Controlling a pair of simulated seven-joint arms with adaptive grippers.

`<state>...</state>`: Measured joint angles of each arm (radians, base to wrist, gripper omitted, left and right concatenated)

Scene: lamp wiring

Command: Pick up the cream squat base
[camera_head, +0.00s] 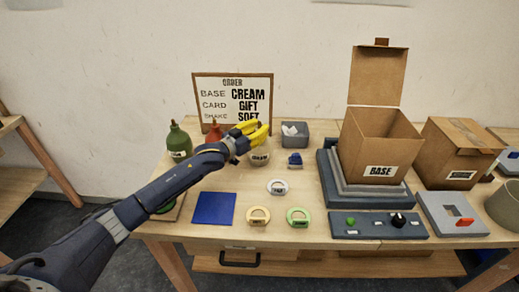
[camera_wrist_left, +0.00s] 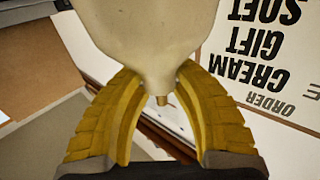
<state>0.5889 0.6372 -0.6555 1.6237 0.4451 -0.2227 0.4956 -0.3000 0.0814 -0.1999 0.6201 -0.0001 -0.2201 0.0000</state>
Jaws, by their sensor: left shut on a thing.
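My left gripper (camera_head: 257,131), with yellow fingers, reaches over the back middle of the table and is shut on the cream squat base (camera_head: 259,157). In the left wrist view the cream body (camera_wrist_left: 147,35) narrows to a neck with a small brass-coloured tip between the two curved fingers (camera_wrist_left: 160,105). In the head view the fingers and wrist partly cover its top. I cannot tell whether its bottom touches the table. My right gripper is not in view.
An order board (camera_head: 232,90) stands behind the gripper. A green bottle (camera_head: 179,142) and a red bottle (camera_head: 214,132) stand to the left, a grey bin (camera_head: 294,134) to the right. An open box marked BASE (camera_head: 379,150) stands further right. Several ring-shaped pieces lie in front.

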